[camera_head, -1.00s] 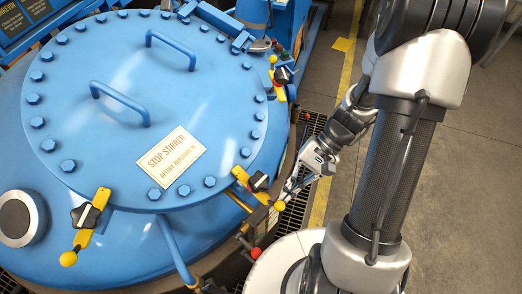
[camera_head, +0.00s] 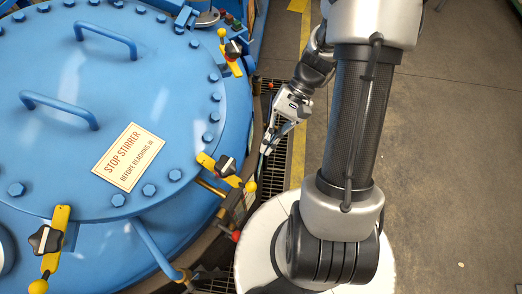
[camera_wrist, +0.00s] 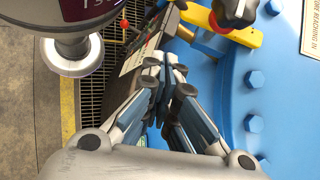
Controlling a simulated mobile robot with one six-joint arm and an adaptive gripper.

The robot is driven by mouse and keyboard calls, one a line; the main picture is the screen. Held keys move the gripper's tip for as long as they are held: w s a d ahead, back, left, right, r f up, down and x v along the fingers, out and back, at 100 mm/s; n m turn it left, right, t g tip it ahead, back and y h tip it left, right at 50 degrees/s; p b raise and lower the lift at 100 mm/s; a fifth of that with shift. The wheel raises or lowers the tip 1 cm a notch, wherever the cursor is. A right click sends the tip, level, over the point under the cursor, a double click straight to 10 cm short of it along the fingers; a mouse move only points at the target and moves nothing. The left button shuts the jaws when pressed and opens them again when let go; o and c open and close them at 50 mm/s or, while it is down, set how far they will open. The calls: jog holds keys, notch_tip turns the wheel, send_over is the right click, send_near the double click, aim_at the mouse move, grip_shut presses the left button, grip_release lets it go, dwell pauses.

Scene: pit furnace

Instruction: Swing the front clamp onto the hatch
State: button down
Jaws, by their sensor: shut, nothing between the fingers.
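The round blue hatch (camera_head: 75,95) has a bolted rim and two handles. Three yellow clamps with black knobs stand around its edge. The near-left clamp (camera_head: 60,218) and the middle-right clamp (camera_head: 206,161) each have an inner end at the hatch rim. The far-right clamp (camera_head: 234,68) lies more along the edge. My gripper (camera_head: 266,150) is shut and empty, just right of and beyond the middle-right clamp's yellow ball, apart from it. In the wrist view my gripper (camera_wrist: 165,75) points toward a yellow clamp bar (camera_wrist: 245,37), partly cut off by the frame.
A small panel with a red-knobbed lever (camera_head: 236,237) stands below the middle-right clamp. A floor grating (camera_head: 270,100) and a yellow floor line (camera_head: 299,150) run right of the vessel. A "STOP STIRRER" sign (camera_head: 129,157) lies on the hatch. Open floor is at right.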

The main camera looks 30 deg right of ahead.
jog(key=d+r, duration=0.3)
jog(key=r, duration=0.2)
jog(key=shift+w, duration=0.35)
jog(key=shift+d, duration=0.15)
